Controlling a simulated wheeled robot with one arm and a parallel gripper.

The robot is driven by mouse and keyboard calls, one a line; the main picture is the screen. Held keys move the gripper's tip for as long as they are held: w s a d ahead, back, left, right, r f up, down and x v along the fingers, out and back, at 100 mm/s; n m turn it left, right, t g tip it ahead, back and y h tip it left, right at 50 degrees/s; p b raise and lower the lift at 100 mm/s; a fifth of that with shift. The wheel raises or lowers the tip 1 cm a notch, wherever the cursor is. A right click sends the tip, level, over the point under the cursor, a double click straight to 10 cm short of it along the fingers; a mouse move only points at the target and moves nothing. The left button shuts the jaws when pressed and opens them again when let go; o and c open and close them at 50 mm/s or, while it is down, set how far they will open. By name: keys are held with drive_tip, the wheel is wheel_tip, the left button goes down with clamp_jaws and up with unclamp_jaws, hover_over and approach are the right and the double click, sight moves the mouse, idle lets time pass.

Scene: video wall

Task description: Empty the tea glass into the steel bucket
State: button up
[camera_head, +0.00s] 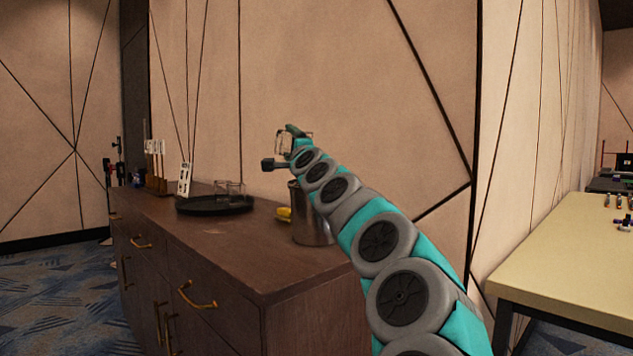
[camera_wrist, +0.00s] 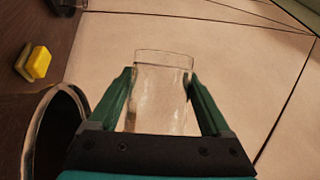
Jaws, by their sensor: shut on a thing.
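The tea glass (camera_wrist: 162,95) is clear and stands between the two green fingers of my gripper (camera_wrist: 162,85) in the wrist view. My gripper is shut on it. In the head view my gripper (camera_head: 294,140) holds the glass up above the steel bucket, and the glass is small and partly hidden there. Whether liquid is in the glass I cannot tell. The steel bucket (camera_head: 312,228) stands on the wooden cabinet, partly hidden behind my arm. Its rim (camera_wrist: 42,118) shows at the lower left of the wrist view, beside my gripper.
The wooden cabinet (camera_head: 230,250) has a black tray (camera_head: 200,207) with clear glasses at its left. A yellow object (camera_head: 283,214) lies left of the bucket and shows in the wrist view (camera_wrist: 38,62). A pale table (camera_head: 570,250) stands at the right. The wall is close behind.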

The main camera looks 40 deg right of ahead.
sight(281, 152)
drive_tip(key=shift+s, duration=0.1)
drive_tip(key=shift+f+n, duration=0.3)
drive_tip(key=shift+n, duration=0.1)
drive_tip(key=shift+w+a+f+n+y+b, duration=0.2)
drive_tip(key=shift+f+n+y+b, duration=0.15)
drive_tip(key=shift+n, duration=0.15)
drive_tip(key=shift+w+a+f+n+y+b, duration=0.1)
drive_tip(key=shift+w+f+n+y+b, duration=0.1)
drive_tip(key=shift+n+y+b, duration=0.25)
drive_tip(key=shift+w+a+n+g, duration=0.15)
drive_tip(key=shift+n+g, duration=0.35)
drive_tip(key=shift+n, duration=0.25)
drive_tip(key=shift+w+a+f+n+g+p, duration=0.3)
drive_tip(key=shift+w+a+f+n, duration=0.2)
drive_tip(key=shift+n, duration=0.2)
drive_tip(key=shift+w+a+r+n+g+y+p, duration=0.15)
drive_tip(key=shift+r+n+g+y+p, duration=0.3)
drive_tip(key=shift+n, duration=0.35)
drive_tip(key=n+g, duration=0.1)
drive_tip(key=n, duration=0.1)
drive_tip(key=f+n+g+p, duration=0.1)
drive_tip(key=n, duration=0.1)
wheel_tip(281, 152, down, 5)
drive_tip(key=w+a+n+g+h, duration=0.2)
drive_tip(key=a+n+g, duration=0.1)
drive_tip(key=n, duration=0.2)
drive_tip(key=shift+w+n+p, duration=0.2)
drive_tip(key=shift+n+p, duration=0.1)
